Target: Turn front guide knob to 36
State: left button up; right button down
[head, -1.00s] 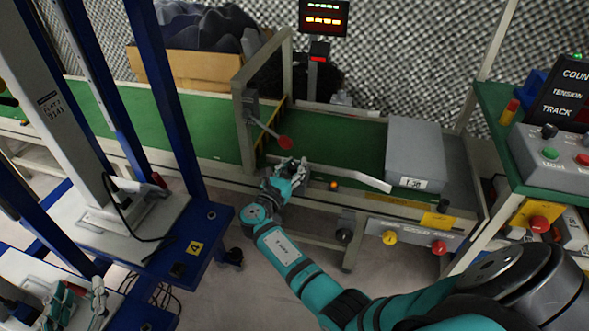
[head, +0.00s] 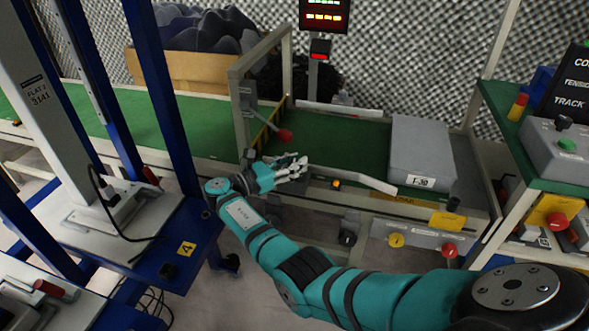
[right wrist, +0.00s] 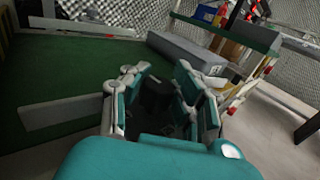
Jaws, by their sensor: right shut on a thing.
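My right gripper (head: 292,168) is at the near edge of the green conveyor, beside the left end of the pale front guide bar (head: 350,178). In the right wrist view, its fingers (right wrist: 160,98) are closed around a dark knob (right wrist: 155,92). The fingers hide most of this knob, and I cannot read any scale or setting on it. The guide bar also shows in the right wrist view (right wrist: 65,112), left of the fingers. My left gripper is not in view.
A grey box (head: 420,145) labelled T-30 stands over the belt's right end. A red-tipped lever (head: 284,134) is close behind my gripper. A blue-framed stand (head: 165,100) is at left. A control box (head: 545,150) sits at right. A lit display (head: 324,12) is behind.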

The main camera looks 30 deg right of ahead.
jog(key=shift+a+f+m+g+b, duration=0.1)
jog(key=shift+f+m+g+b, duration=0.1)
jog(key=shift+m+g+b, duration=0.45)
jog(key=c, duration=0.9)
grip_release()
jog(key=shift+r, duration=0.15)
jog(key=shift+c, duration=0.2)
jog(key=a, duration=0.7)
jog(key=shift+w+a, duration=0.25)
jog(key=shift+w, duration=0.1)
